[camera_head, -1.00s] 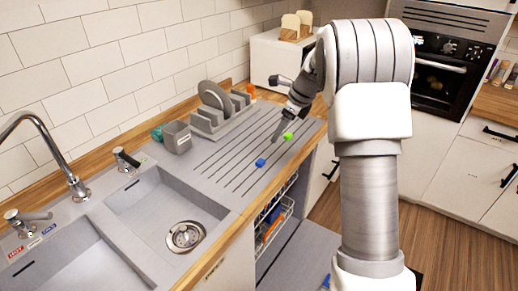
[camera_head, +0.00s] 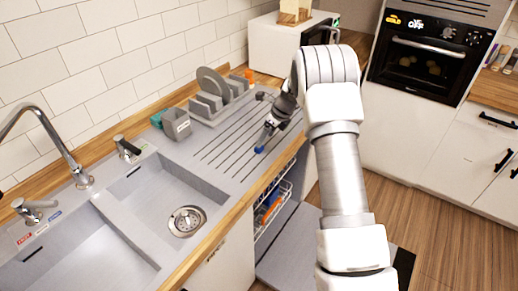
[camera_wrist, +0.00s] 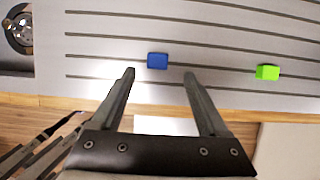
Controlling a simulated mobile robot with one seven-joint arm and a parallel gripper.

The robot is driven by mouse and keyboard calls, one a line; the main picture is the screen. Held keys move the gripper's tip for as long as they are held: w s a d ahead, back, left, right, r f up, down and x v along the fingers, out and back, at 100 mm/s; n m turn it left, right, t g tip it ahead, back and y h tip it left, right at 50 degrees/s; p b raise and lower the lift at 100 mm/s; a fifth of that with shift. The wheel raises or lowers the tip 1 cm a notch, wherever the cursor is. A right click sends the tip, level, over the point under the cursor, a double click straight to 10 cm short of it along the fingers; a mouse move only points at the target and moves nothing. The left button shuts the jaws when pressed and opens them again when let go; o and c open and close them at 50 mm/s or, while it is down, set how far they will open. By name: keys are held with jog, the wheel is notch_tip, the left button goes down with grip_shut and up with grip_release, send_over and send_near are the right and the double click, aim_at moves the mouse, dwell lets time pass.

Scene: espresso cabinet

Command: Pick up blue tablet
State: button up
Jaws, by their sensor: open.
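The blue tablet (camera_head: 259,149) lies on the grooved grey drainboard (camera_head: 222,158) right of the sink. In the wrist view the blue tablet (camera_wrist: 157,60) sits just beyond the fingertips, roughly centred between the two fingers. My gripper (camera_head: 264,140) is over the drainboard, close to the tablet, with its fingers pointing down toward it. In the wrist view my gripper (camera_wrist: 158,72) is open and empty, its fingers spread wide apart. I cannot tell the exact height above the board.
A green block (camera_wrist: 267,72) lies on the drainboard to the right of the tablet. In the head view it is hidden behind my arm. A dish rack (camera_head: 222,100) with a plate and a grey cup (camera_head: 176,124) stand toward the wall. An open dishwasher rack (camera_head: 270,207) is below the counter.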

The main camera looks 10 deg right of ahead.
jog(key=shift+a+p+x, duration=0.1)
jog(key=shift+p+x, duration=0.1)
jog(key=shift+x, duration=1.15)
jog(key=shift+a+p+x, duration=0.15)
jog(key=shift+p+x, duration=0.05)
jog(key=shift+x, duration=1.1)
grip_shut()
